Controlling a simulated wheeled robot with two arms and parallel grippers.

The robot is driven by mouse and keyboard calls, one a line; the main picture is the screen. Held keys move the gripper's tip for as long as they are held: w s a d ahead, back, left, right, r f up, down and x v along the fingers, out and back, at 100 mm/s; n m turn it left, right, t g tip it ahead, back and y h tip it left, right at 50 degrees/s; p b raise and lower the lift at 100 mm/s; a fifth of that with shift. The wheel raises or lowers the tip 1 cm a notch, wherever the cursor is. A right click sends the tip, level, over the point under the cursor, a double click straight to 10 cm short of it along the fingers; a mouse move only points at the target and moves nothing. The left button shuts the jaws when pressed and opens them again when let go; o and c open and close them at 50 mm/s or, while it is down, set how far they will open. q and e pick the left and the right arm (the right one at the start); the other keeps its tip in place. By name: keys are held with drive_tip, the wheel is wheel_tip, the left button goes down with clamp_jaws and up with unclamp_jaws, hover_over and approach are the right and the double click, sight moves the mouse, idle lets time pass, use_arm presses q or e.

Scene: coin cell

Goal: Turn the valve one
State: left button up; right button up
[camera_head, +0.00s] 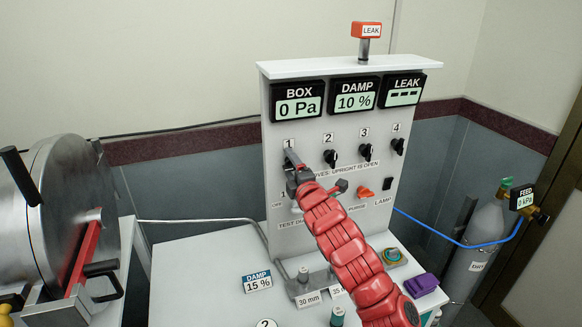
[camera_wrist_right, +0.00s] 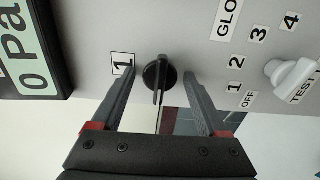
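Valve one is a black knob (camera_wrist_right: 160,77) beside the label "1" on the grey panel (camera_head: 287,100). In the right wrist view its narrow bar runs up and down the picture, so it seems to lie crosswise to upright; the steep angle makes this uncertain. My right gripper (camera_head: 291,160) is at this knob and mostly hides it in the head view. In the right wrist view its two fingers (camera_wrist_right: 158,78) are apart, one on each side of the knob, with gaps visible. My left gripper is not in view.
Valves two (camera_head: 330,157), three (camera_head: 366,152) and four (camera_head: 398,146) stand to the right. Below are an orange switch (camera_head: 365,193) and a white selector knob (camera_wrist_right: 290,75). Displays read BOX (camera_head: 298,101) 0 Pa, DAMP 10 %. A steel chamber (camera_head: 62,215) stands left.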

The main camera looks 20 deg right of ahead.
idle(0.3)
drive_tip(key=shift+s+d, duration=0.1)
drive_tip(key=shift+s, duration=0.15)
drive_tip(key=s, duration=0.4)
drive_tip(key=shift+s, duration=0.4)
drive_tip(key=p, duration=1.2)
approach(293, 169)
drive_tip(key=s, duration=0.6)
drive_tip(key=shift+s, duration=0.1)
